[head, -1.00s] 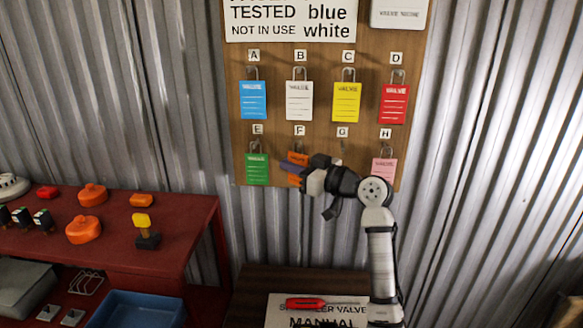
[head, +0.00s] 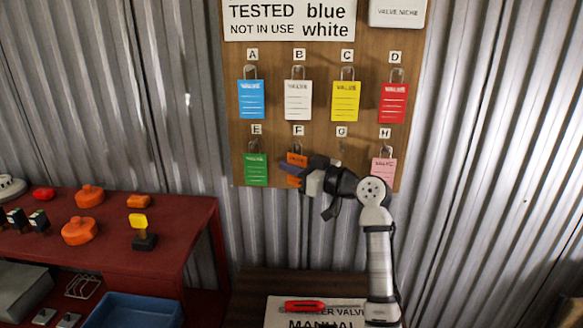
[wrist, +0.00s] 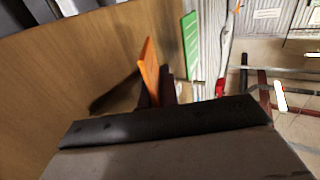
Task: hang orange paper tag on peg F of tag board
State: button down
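The orange paper tag (head: 296,159) is at peg F, under the F label on the wooden tag board (head: 322,132). It hangs about level with the green tag beside it. My gripper (head: 292,170) is at the tag's lower part and covers some of it. In the wrist view the orange tag (wrist: 149,68) stands nearly edge-on, with its lower end among my dark fingers (wrist: 155,95). I cannot tell whether the fingers still pinch it. Peg F and the tag's loop are not clearly visible.
A green tag (head: 256,169) hangs at E and a pink tag (head: 382,171) at H. Peg G (head: 341,147) looks bare above my wrist. Blue, white, yellow and red tags fill the upper row. A red bench (head: 165,245) stands at left.

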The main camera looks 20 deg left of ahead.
jog(key=c, duration=1.7)
grip_release()
jog(key=shift+o, duration=0.6)
jog(key=shift+d+r, duration=0.1)
jog(key=shift+d, duration=0.1)
